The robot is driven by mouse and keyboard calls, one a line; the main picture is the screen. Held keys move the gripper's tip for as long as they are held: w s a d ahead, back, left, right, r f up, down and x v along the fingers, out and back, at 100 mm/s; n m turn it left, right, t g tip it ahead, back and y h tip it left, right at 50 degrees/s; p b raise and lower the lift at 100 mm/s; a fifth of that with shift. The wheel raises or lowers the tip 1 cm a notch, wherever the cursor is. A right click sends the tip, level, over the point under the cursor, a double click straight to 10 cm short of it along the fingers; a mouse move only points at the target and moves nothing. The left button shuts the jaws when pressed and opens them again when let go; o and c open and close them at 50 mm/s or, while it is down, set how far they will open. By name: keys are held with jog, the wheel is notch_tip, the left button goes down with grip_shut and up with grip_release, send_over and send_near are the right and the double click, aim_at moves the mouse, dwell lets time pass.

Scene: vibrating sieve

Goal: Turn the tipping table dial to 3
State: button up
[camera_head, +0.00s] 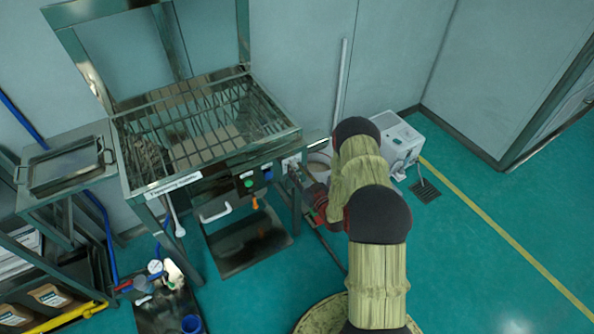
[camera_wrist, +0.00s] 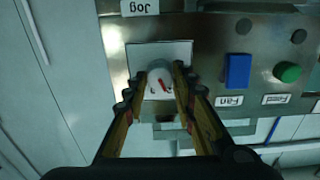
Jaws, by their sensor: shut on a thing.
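The dial (camera_wrist: 160,80) is a small whitish knob with a red pointer mark, on a white plate (camera_wrist: 142,54) of the metal control panel. In the wrist view my gripper (camera_wrist: 166,78) has one finger on each side of the dial and is shut on it. The scale numbers around the dial are too small or hidden to read. In the head view my gripper (camera_head: 304,178) is at the right end of the panel under the metal tipping table (camera_head: 150,190), and the dial is hidden there.
A blue switch (camera_wrist: 238,71) labelled Fan and a green button (camera_wrist: 287,72) labelled Feed sit right of the dial in the wrist view. A "Jog" label (camera_wrist: 139,7) is above it. A white machine (camera_head: 400,140) stands on the floor right of my arm. The floor further right is clear.

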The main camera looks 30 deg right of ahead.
jog(key=c, duration=0.5)
jog(key=shift+m, duration=0.3)
jog(key=shift+c, duration=0.2)
jog(key=m+b, duration=0.1)
jog(key=m, duration=0.3)
jog(key=shift+d+m+b, duration=0.15)
jog(key=shift+m+b, duration=0.3)
jog(key=shift+m, duration=1.55)
jog(key=o, duration=1.1)
jog(key=shift+o, duration=0.2)
